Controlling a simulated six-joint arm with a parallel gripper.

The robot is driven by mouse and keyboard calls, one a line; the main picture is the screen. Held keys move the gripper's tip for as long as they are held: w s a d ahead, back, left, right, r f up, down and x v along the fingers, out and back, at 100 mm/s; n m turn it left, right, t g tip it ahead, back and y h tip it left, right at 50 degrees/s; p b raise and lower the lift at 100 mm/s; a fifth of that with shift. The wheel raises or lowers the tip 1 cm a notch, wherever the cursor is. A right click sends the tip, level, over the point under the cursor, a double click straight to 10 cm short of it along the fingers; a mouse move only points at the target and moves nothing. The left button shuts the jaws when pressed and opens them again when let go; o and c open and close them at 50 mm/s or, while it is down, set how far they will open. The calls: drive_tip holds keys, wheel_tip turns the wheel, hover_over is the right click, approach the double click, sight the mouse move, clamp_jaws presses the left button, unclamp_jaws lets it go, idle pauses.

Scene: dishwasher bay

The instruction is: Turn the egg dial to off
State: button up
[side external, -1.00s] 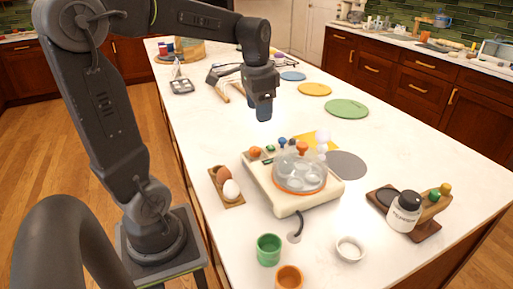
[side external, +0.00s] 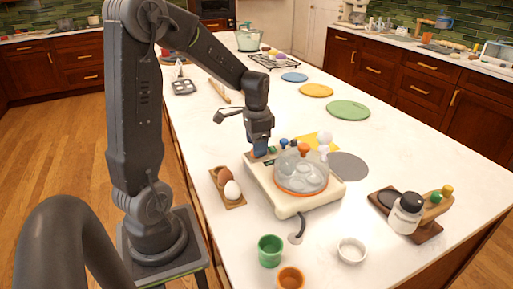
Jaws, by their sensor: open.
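The cream egg cooker (side external: 290,207) stands on the white counter, with a clear domed lid (side external: 301,174) topped by an orange knob (side external: 304,149). Small coloured knobs sit along its back left edge, among them a green one (side external: 271,150) and a blue one (side external: 283,143). Which of them is the egg dial, and how it is set, is too small to tell.
A wooden holder with a brown egg and a white egg (side external: 232,190) lies just left of the cooker. A green cup (side external: 270,250), an orange cup (side external: 290,278) and a white bowl (side external: 351,249) stand in front. A jar (side external: 405,214) stands on a wooden stand at right.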

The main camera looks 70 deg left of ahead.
drive_tip(key=shift+f, duration=0.85)
drive_tip(key=c, duration=0.9)
